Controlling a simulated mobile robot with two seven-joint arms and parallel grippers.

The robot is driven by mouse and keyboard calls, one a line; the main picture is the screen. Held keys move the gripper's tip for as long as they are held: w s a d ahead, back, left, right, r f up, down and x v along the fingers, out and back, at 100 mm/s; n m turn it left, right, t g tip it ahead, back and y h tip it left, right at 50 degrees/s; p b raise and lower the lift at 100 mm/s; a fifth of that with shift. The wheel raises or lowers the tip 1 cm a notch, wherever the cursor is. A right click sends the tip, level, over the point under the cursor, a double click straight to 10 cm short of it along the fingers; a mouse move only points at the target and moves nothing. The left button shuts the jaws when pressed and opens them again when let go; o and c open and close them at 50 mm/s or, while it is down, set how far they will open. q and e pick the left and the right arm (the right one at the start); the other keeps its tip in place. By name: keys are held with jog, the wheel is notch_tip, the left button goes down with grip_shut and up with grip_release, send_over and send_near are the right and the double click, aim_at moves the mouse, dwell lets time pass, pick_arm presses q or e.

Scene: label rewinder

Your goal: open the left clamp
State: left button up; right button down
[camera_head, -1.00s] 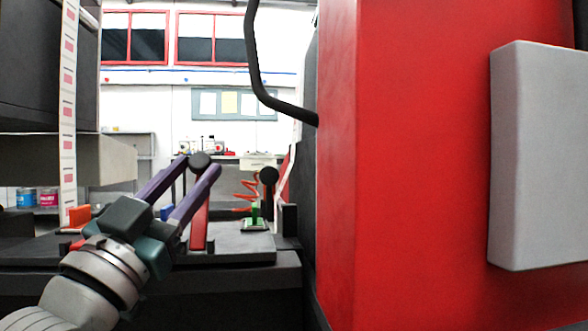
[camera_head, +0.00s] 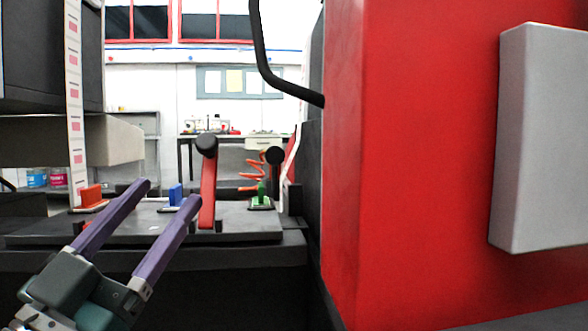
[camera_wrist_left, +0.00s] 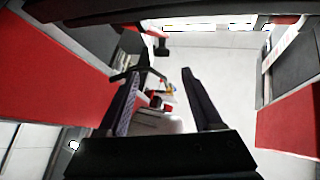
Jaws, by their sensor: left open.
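The left clamp has a red lever (camera_head: 208,192) with a round black knob (camera_head: 206,145) on top. It stands nearly upright on the dark plate (camera_head: 235,220) in the head view. My left gripper (camera_head: 170,192) is open with two purple fingers, low and to the left of the lever. The fingers appear empty. The right fingertip looks close to the lever in the picture, but the depth gap is hard to judge. The open fingers also show in the left wrist view (camera_wrist_left: 160,82). My right gripper is not in view.
A second black knob (camera_head: 274,155) stands further right, near a green block (camera_head: 261,193). Orange (camera_head: 91,196) and blue (camera_head: 175,194) blocks sit on the plate. A label strip (camera_head: 74,100) hangs at left. A large red housing (camera_head: 420,180) fills the right side.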

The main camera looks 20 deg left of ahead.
pick_arm(q)
jog(key=shift+v, duration=0.85)
